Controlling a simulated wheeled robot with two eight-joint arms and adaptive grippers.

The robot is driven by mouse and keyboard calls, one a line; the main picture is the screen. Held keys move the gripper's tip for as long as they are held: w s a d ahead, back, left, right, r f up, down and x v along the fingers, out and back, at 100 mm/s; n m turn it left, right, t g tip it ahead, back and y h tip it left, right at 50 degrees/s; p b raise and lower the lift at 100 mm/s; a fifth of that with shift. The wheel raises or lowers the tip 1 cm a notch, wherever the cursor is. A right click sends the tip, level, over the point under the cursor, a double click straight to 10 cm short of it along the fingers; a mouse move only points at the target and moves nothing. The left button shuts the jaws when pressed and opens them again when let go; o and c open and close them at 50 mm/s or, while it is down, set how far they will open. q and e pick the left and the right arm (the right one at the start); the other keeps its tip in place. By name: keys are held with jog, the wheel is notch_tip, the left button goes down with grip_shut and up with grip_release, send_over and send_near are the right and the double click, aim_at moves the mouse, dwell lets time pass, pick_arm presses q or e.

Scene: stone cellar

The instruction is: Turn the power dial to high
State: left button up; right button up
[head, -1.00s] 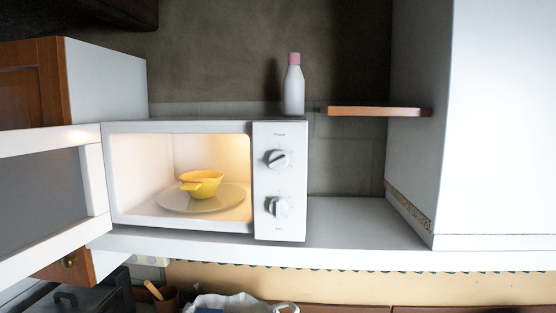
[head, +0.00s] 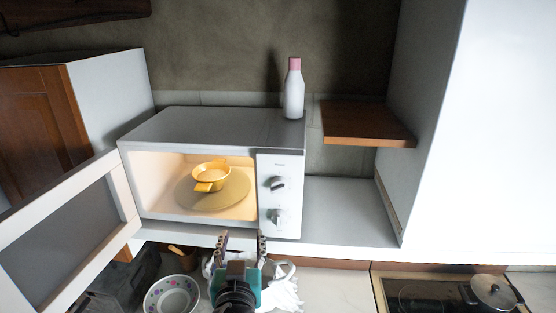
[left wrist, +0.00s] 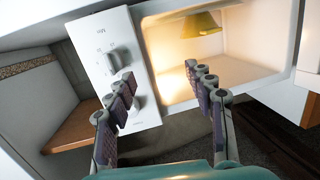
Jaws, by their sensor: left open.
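The white microwave (head: 210,128) stands on the shelf with its door open. The power dial (head: 276,184) is the upper of two knobs on its right-hand panel; its setting is too small to read. The lower dial (head: 275,215) sits below it. My left gripper (head: 242,238) is open and empty, in front of the microwave's lower edge, below and left of the dials and apart from them. The left wrist view is upside down: the power dial (left wrist: 138,103) shows partly behind a finger, and the lower dial (left wrist: 118,57) above it. My right gripper is not in view.
The open microwave door (head: 70,235) fills the lower left. A yellow bowl (head: 211,175) sits on the turntable inside the lit cavity.

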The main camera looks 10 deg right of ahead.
aim_at(278, 191)
pick_arm(q)
jog(key=s+d+r+m+h+p, duration=0.1)
jog(key=d+r+h+p, duration=0.2)
jog(key=d+r, duration=0.45)
jog(key=shift+t, duration=0.4)
jog(key=x, duration=0.7)
jog(key=shift+w+a+p, duration=0.3)
jog(key=shift+p, duration=0.05)
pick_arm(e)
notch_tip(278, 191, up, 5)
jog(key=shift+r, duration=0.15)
pick_arm(q)
jog(key=c, duration=1.2)
